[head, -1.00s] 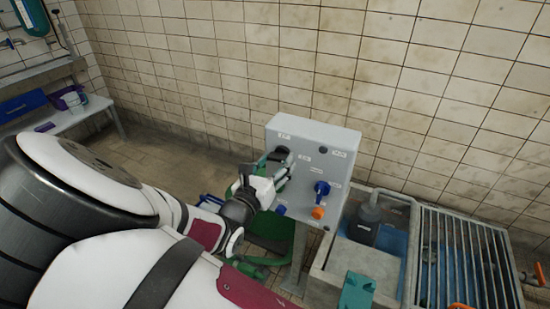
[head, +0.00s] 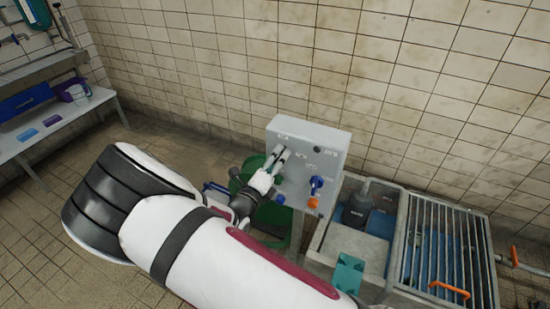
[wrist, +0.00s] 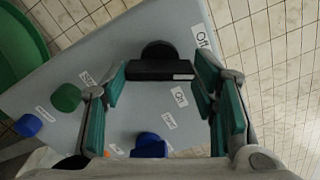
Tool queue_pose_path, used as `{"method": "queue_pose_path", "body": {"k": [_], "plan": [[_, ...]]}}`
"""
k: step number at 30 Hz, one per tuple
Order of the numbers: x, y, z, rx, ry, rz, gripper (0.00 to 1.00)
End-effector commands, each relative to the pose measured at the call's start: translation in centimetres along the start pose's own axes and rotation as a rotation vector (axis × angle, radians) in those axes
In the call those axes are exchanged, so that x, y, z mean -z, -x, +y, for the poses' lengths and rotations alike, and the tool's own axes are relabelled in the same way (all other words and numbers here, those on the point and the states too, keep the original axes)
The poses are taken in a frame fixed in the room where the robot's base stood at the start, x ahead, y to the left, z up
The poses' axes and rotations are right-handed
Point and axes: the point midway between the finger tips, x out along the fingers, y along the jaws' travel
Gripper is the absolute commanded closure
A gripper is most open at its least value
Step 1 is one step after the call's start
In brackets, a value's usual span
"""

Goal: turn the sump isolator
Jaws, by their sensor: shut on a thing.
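The grey control box (head: 299,133) stands in front of the tiled wall in the head view. My gripper (head: 279,160) is at the upper left of its front face. In the wrist view, a black rotary handle (wrist: 160,70) on the box lies crosswise between the two teal finger pads. The fingers are shut on the ends of this handle. A white OFF label (wrist: 202,37) is at its upper right, and an ON label (wrist: 180,96) is below it. In the head view, my fingers mostly hide the handle. I cannot read a name label for it.
A blue rotary knob (head: 317,184), an orange knob (head: 313,202) and a green button (wrist: 66,97) are on the same face. A basin with a metal grating (head: 445,240) is at the right. A bench (head: 60,123) is at the far left.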

Motion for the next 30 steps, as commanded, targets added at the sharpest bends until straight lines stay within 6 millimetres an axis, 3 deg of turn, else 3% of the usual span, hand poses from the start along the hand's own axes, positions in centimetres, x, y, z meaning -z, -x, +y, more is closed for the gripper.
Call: {"method": "queue_pose_path", "body": {"k": [15,30], "plan": [[-0.10,0.01,-0.01,0.000,0.381,-0.002,0.75],[-0.09,0.00,0.07,-0.001,0.479,-0.002,0.75]]}}
